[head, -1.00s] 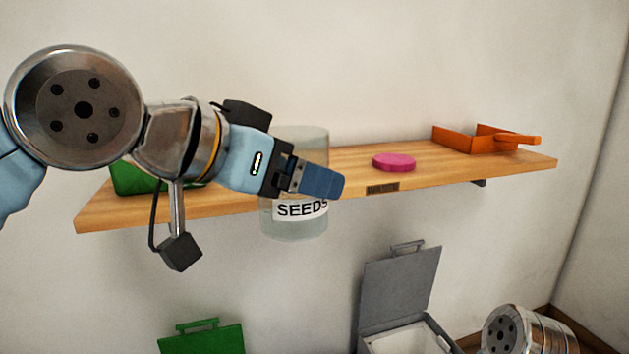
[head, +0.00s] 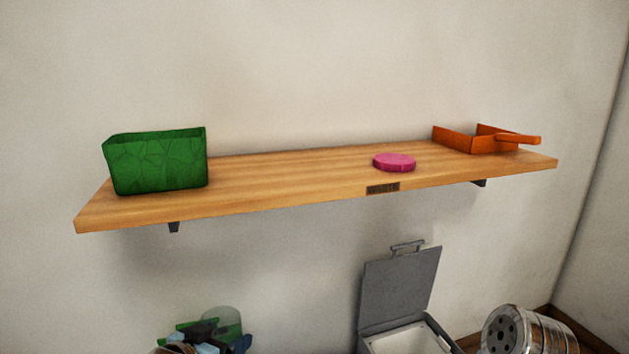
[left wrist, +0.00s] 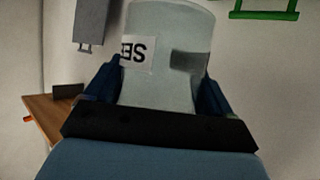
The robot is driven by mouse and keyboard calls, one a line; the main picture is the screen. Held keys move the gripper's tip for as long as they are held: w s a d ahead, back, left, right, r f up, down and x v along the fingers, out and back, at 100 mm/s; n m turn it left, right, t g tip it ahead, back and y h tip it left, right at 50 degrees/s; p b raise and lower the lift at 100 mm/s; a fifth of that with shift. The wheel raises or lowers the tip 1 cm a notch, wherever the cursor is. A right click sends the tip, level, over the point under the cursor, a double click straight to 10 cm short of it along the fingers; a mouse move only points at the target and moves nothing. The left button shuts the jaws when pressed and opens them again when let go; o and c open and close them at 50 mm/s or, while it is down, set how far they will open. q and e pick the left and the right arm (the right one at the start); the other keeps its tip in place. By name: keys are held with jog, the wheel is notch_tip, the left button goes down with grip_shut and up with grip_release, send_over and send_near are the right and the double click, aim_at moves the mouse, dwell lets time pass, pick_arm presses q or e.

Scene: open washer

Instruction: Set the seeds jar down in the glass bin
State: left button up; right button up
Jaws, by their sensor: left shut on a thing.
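The seeds jar (head: 224,314) is clear, with a white label that partly shows in the left wrist view (left wrist: 138,52). It is low at the bottom edge of the head view, in front of a green lid-like panel (head: 183,326). My left gripper (head: 224,341) is shut on the jar, with its blue fingers (left wrist: 158,88) on both sides of it in the left wrist view. A green frame, probably the panel's handle, shows at the top right there (left wrist: 264,13). Any bin below the panel is out of view. My right gripper is not in view.
A wooden shelf (head: 290,177) on the wall holds a green box (head: 157,162), a pink disc (head: 394,162) and an orange open tray (head: 470,142). A grey bin (head: 400,290) with its lid raised stands below, right of the jar.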

pick_arm(q)
jog(key=shift+n+y, duration=0.4)
jog(key=a+f, duration=0.1)
jog(key=f, duration=0.1)
jog(key=w+f, duration=0.1)
jog(key=f, duration=0.1)
jog(key=w+a+f, duration=0.1)
jog(key=f, duration=0.1)
jog(key=shift+a+f, duration=0.3)
jog(key=shift+r, duration=0.25)
